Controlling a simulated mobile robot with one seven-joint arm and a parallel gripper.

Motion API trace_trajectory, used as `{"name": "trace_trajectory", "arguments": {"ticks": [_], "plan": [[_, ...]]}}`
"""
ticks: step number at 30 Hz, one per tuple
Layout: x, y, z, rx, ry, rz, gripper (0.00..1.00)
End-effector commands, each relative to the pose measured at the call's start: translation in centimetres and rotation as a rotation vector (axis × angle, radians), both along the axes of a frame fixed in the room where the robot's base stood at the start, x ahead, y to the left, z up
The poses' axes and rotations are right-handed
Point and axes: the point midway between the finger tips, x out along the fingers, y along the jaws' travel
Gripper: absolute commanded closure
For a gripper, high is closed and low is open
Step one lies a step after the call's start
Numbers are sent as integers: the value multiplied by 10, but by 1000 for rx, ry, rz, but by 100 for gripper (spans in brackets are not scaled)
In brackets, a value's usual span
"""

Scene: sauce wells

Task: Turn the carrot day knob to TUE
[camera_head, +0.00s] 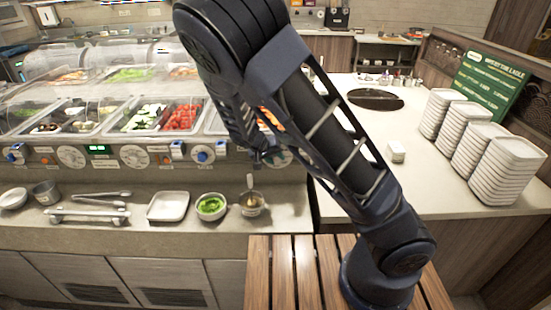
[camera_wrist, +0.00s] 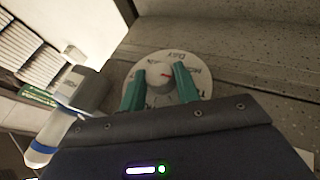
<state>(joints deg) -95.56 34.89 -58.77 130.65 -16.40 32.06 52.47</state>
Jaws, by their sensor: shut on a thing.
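The day knob (camera_wrist: 159,75) is a pale round knob with a small red mark, on a round white dial plate (camera_wrist: 196,95) in the wrist view. In the head view the dial (camera_head: 286,158) is mostly covered by my arm, and my gripper is hidden there. Orange food (camera_head: 269,119) shows behind the arm, above the dial.
A blue-and-white lever (camera_wrist: 59,130) stands left of my gripper in the wrist view. Other dials (camera_head: 71,157) line the same panel. A white tray (camera_head: 168,206), a green sauce bowl (camera_head: 211,207) and tongs (camera_head: 95,198) lie on the ledge below. Plate stacks (camera_head: 507,170) stand at right.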

Motion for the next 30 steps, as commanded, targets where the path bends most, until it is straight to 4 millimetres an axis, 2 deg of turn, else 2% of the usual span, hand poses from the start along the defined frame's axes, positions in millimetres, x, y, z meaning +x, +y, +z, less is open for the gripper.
{"name": "trace_trajectory", "arguments": {"ticks": [9,21,22,25,30], "plan": [[0,1,0,-66,-1,0,91],[0,1,0,-71,0,0,91],[0,1,0,-71,0,0,66],[0,1,-1,-71,0,0,47],[0,1,-1,-71,0,0,47]]}}
